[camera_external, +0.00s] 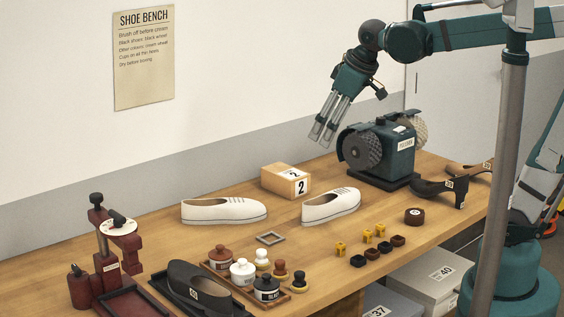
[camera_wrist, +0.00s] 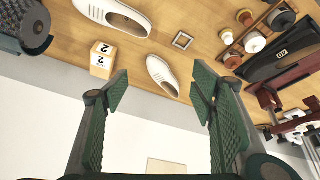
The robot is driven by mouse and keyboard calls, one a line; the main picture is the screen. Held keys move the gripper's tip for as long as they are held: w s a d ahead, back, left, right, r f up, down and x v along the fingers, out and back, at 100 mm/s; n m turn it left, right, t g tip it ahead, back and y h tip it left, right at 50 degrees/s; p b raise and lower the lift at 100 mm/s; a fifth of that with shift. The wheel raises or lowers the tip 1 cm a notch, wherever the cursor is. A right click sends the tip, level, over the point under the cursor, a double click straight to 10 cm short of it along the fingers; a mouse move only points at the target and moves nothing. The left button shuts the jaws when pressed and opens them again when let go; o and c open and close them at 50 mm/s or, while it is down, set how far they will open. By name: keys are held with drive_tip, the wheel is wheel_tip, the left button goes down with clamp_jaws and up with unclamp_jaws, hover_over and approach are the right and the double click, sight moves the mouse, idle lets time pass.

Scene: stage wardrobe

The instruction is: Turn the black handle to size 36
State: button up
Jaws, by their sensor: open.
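The black handle (camera_external: 117,215) sits on a white dial (camera_external: 119,228) at the top of a dark red device (camera_external: 107,265) at the left front of the bench. The size marks on the dial are too small to read. In the wrist view the red device (camera_wrist: 296,122) shows at the right edge, partly cut off; I cannot make out the handle there. My gripper (camera_external: 322,133) is open and empty, high above the back of the bench near the polisher, far to the right of the device. Its two fingers (camera_wrist: 160,95) stand wide apart in the wrist view.
A dark green polisher (camera_external: 394,145), a wooden block marked 2 (camera_external: 286,181) and white shoes (camera_external: 224,211) stand along the bench (camera_external: 400,220). Jars on a tray and a black shoe (camera_external: 195,288) marked 40 lie near the device. The wall rises close behind.

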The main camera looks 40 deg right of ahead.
drive_tip(key=w+a+r+n+g+p, duration=0.1)
drive_tip(key=w+a+r+n+p, duration=0.15)
drive_tip(key=a, duration=0.45)
drive_tip(key=w+a+r+n+p, duration=0.1)
drive_tip(key=w+a+r, duration=0.25)
drive_tip(key=a, duration=0.35)
drive_tip(key=n+g+h+p, duration=0.1)
drive_tip(key=n+g+p, duration=0.3)
drive_tip(key=n+p, duration=0.55)
hover_over(101, 218)
wheel_tip(101, 218, down, 3)
drive_tip(key=shift+d+r, duration=0.1)
drive_tip(key=shift+s+a+p, duration=0.15)
drive_tip(key=shift+a+p, duration=0.05)
drive_tip(key=shift+p, duration=0.1)
drive_tip(key=shift+f, duration=4)
drive_tip(key=shift+c, duration=0.6)
